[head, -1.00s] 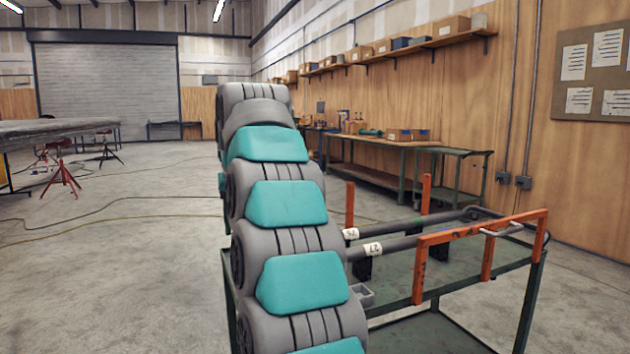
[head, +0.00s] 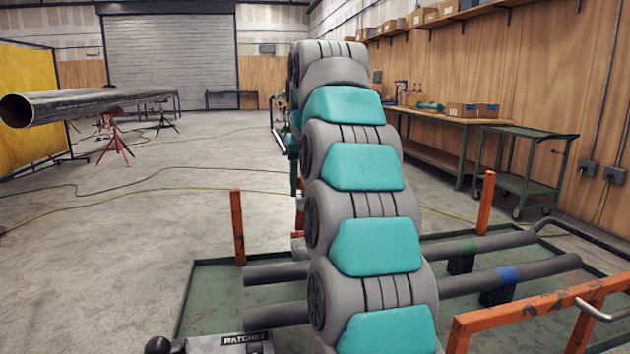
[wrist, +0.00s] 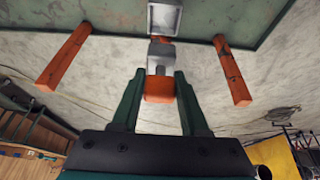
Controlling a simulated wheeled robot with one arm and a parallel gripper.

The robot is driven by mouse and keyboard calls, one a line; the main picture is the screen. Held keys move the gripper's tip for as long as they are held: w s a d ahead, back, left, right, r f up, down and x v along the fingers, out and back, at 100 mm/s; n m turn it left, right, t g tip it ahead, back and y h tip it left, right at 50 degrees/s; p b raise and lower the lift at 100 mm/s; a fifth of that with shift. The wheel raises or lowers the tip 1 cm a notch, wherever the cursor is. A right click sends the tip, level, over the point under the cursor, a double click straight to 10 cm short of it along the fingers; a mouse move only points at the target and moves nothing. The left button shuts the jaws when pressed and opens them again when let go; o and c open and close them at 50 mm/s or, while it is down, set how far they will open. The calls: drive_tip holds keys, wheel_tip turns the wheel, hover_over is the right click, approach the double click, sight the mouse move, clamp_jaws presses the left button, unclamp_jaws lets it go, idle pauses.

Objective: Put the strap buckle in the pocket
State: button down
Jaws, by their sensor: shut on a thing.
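My gripper (wrist: 160,76) is in the wrist view, its two green fingers on either side of a small block with an orange near part and a grey metal far part. I take this for the strap buckle (wrist: 160,89); it is between the fingers, which are shut on it. Just beyond its grey end is a small open grey box, likely the pocket (wrist: 165,20), at the edge of the green trolley. I cannot tell whether the buckle's tip touches the box. In the head view my arm hides most of the gripper and the box.
The green trolley (head: 205,285) has orange posts (head: 237,228) and (head: 485,200), and an orange rail (head: 525,308). Grey pipes (head: 500,280) lie across it. A part labelled RATCHET (head: 243,340) is at the near left.

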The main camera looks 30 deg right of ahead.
sight(304, 210)
drive_tip(key=shift+s+a+f, duration=0.1)
drive_tip(key=shift+s+f, duration=0.05)
drive_tip(key=shift+f, duration=0.9)
wheel_tip(304, 210, down, 4)
drive_tip(key=b, duration=0.3)
drive_tip(key=shift+b, duration=0.3)
drive_tip(key=shift+f+b, duration=0.85)
drive_tip(key=shift+f, duration=0.95)
drive_tip(key=shift+f, duration=0.55)
drive_tip(key=shift+c, duration=1.7)
unclamp_jaws()
